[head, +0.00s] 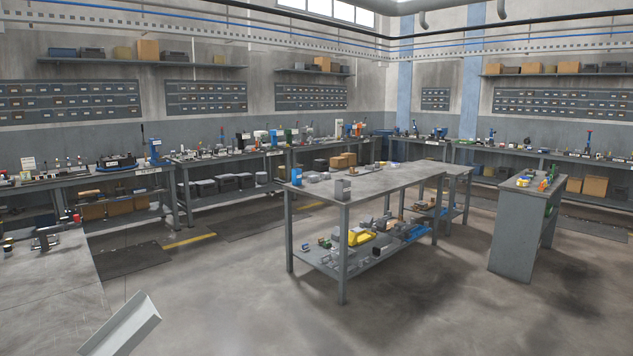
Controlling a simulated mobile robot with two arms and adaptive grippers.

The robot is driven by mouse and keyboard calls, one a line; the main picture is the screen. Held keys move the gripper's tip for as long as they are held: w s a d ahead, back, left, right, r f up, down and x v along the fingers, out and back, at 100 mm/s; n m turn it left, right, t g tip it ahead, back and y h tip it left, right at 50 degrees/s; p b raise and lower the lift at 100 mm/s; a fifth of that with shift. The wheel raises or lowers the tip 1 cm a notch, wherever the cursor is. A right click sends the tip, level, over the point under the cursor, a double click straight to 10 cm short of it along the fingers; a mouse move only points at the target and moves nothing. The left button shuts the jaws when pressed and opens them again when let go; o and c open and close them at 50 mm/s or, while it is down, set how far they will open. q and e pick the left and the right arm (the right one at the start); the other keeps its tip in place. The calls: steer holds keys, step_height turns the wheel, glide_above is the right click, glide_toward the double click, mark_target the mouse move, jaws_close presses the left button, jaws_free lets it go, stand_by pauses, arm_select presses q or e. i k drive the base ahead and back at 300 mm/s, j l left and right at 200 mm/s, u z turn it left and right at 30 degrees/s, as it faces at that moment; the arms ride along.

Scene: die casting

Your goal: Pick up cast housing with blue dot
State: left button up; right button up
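On the central grey table stands a grey block-like part (342,189) at its front edge. Either could be a cast housing, but both are too small for me to tell, and I cannot make out a clear blue dot. Several small grey parts lie on the lower shelf, also too small to identify. Neither of my grippers is in view.
The central table (385,183) has a mostly bare top. A narrow grey cabinet (520,232) stands to the right. Workbenches line the walls, and a bench (48,285) is at left. The floor in front is open.

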mark_target(313, 178)
steer(key=i+l+z, duration=0.15)
steer(key=i+z, duration=0.2)
steer(key=i, duration=0.35)
steer(key=i+u, duration=0.2)
steer(key=i, duration=0.3)
steer(key=i+l+u, duration=0.15)
steer(key=i, duration=0.35)
steer(key=i+l+u, duration=0.2)
steer(key=i, duration=0.3)
steer(key=i+j+u, duration=0.3)
steer(key=i, duration=0.65)
steer(key=i+l+u, duration=0.1)
steer(key=i+u, duration=0.2)
steer(key=i, duration=0.65)
